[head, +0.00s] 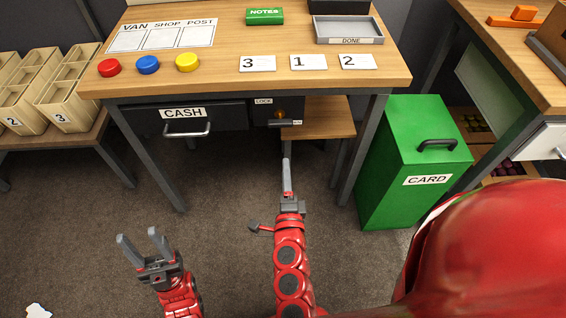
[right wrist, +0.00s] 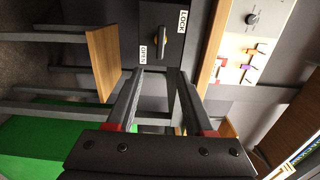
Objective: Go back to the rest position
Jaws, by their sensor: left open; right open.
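My left gripper (head: 140,236) is open and empty, low at the left in the head view, above the carpet and in front of the desk. My right gripper (head: 287,164) points up toward the desk, below the lock knob (head: 280,114), seen edge-on in the head view. The right wrist view shows its two fingers (right wrist: 158,78) apart with nothing between them. There the lock knob (right wrist: 155,48) lies beyond the fingertips, between an OPEN label and a LOCK label. The gripper appears apart from the knob.
The wooden desk (head: 228,82) has a shut CASH drawer (head: 180,115). Coloured buttons, numbered cards and a DONE tray (head: 348,40) are on it. A green CARD bin (head: 400,180) stands right of the desk. Carpet is open below the desk.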

